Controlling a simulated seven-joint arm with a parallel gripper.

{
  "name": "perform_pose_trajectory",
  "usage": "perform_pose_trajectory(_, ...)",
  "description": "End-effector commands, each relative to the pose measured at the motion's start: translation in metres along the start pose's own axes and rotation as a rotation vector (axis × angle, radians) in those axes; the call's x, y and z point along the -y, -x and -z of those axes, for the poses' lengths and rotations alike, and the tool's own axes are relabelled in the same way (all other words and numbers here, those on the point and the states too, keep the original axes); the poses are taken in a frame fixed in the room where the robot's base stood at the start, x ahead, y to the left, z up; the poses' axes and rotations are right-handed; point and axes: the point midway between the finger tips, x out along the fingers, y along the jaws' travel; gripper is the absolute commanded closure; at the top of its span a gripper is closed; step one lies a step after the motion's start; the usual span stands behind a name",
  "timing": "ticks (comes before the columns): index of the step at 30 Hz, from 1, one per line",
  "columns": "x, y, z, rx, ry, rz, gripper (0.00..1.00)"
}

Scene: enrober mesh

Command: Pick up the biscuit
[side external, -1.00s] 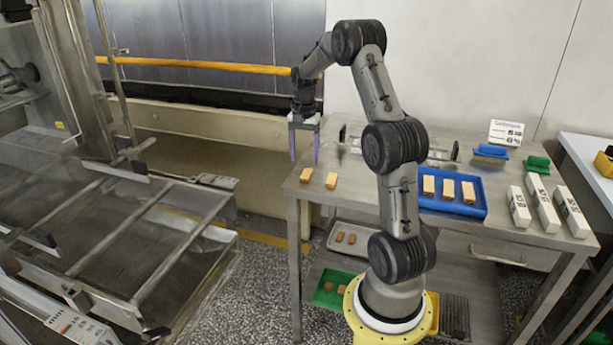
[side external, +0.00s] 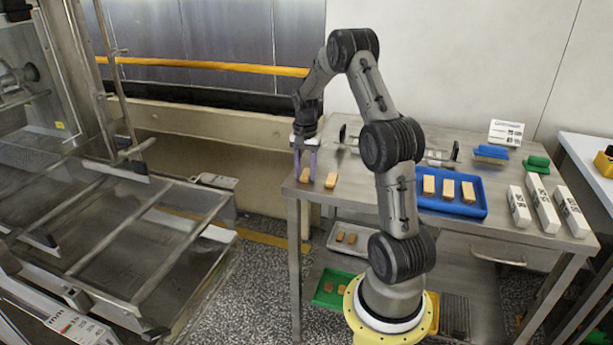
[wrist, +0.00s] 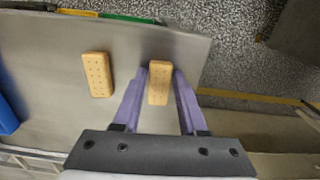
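A tan oblong biscuit (wrist: 159,83) with small holes lies at the edge end of the steel table. In the wrist view it sits between the tips of my gripper's (wrist: 160,76) two purple fingers, with a thin gap on each side. The side view shows my gripper (side external: 305,164) low over the same biscuit (side external: 305,176), its fingers partly covering it; whether the tips touch the table cannot be told. My gripper is open. A second biscuit (wrist: 98,75) lies to the left in the wrist view, and to the right in the side view (side external: 331,180).
A blue tray (side external: 478,211) with several biscuits stands on the table (side external: 350,207). A metal rack stands behind my gripper. A large steel mesh machine (side external: 150,240) is at the left, across a floor gap.

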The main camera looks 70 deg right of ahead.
Motion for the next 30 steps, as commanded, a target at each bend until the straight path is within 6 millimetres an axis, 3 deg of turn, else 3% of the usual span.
perform_pose_trajectory(1,0.0,0.0,0.0,0.0,0.0,0.0,0.7)
perform_pose_trajectory(6,0.0,0.0,0.0,0.0,0.0,0.0,0.97)
perform_pose_trajectory(14,0.0,0.002,0.0,-0.001,0.0,0.0,0.97)
perform_pose_trajectory(20,0.001,0.015,0.001,-0.003,0.0,0.002,0.97)
perform_pose_trajectory(24,-0.001,0.037,-0.001,-0.005,0.0,0.003,0.97)
perform_pose_trajectory(30,-0.024,0.08,-0.032,-0.006,0.0,0.004,0.97)
